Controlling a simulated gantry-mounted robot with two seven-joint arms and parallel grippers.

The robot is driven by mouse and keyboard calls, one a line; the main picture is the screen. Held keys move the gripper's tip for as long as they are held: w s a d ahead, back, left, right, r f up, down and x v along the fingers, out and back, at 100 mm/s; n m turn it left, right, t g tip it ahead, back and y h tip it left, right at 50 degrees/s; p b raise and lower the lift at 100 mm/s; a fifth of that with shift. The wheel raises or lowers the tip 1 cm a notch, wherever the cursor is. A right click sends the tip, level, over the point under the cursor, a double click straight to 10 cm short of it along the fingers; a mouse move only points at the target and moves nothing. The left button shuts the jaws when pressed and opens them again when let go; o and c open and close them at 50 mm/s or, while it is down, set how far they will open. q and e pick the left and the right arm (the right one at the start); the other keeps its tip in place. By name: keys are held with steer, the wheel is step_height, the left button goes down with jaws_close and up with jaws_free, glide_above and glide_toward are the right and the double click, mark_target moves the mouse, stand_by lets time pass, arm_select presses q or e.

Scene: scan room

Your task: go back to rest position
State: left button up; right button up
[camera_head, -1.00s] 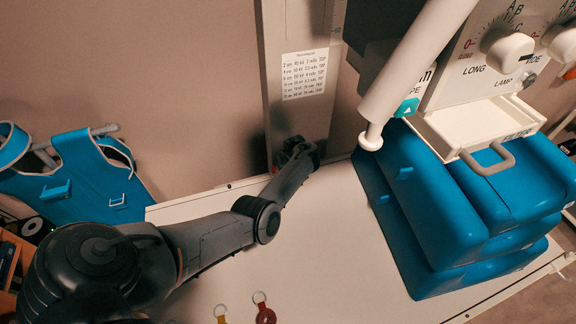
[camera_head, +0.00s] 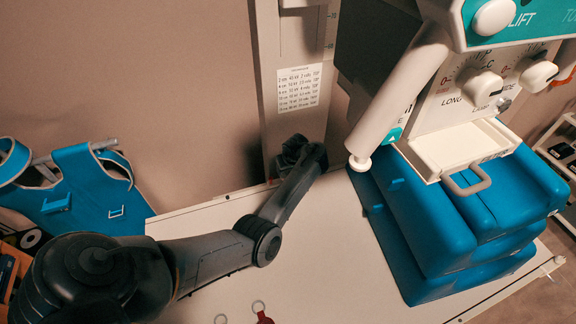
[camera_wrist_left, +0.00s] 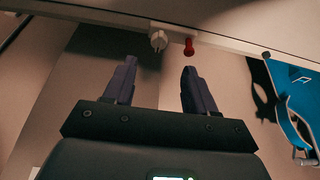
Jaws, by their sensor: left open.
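My left arm comes in from the left in the head view and reaches across the table to the foot of the upright column. The end of that arm, with my left gripper (camera_head: 292,150), is dark and small there, and its fingers cannot be made out. In the left wrist view my left gripper (camera_wrist_left: 155,88) has its two dark fingers spread apart with nothing between them. Past the fingertips are a white plug-like piece (camera_wrist_left: 158,40) and a red knob (camera_wrist_left: 189,46) under a pale edge. My right gripper is in neither view.
A pale table (camera_head: 310,255) holds blue padded blocks (camera_head: 440,240) at right, under a white control head (camera_head: 480,90) with a handle. The column (camera_head: 290,60) carries a printed chart. A blue apron (camera_head: 85,185) hangs at left. A red tag (camera_head: 264,319) lies near the bottom edge.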

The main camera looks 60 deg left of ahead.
arm_select(q)
steer(key=shift+d+r, duration=0.15)
steer(key=shift+r, duration=0.1)
stand_by(0.4)
steer(key=s+d+m+t+h, duration=0.1)
steer(key=s+d+m, duration=0.25)
steer(key=d, duration=0.35)
steer(key=s+d+m+t, duration=0.1)
steer(key=s+d+m, duration=0.2)
steer(key=d+m, duration=0.3)
steer(key=s+d+m+t+h, duration=0.1)
steer(key=s+d+m+t, duration=0.2)
steer(key=d, duration=0.5)
steer(key=s+d+r+m+g+h, duration=0.1)
steer(key=s+d+r+m, duration=0.1)
steer(key=s+d, duration=0.55)
steer(key=s+d+r+m+g+h, duration=0.1)
steer(key=s+d+r+m+h, duration=0.15)
steer(key=s+d, duration=0.5)
step_height(320, 180, up, 12)
steer(key=p, duration=1.3)
steer(key=shift+a+r+y, duration=0.2)
steer(key=shift+a+y, duration=0.15)
steer(key=shift+y, duration=0.1)
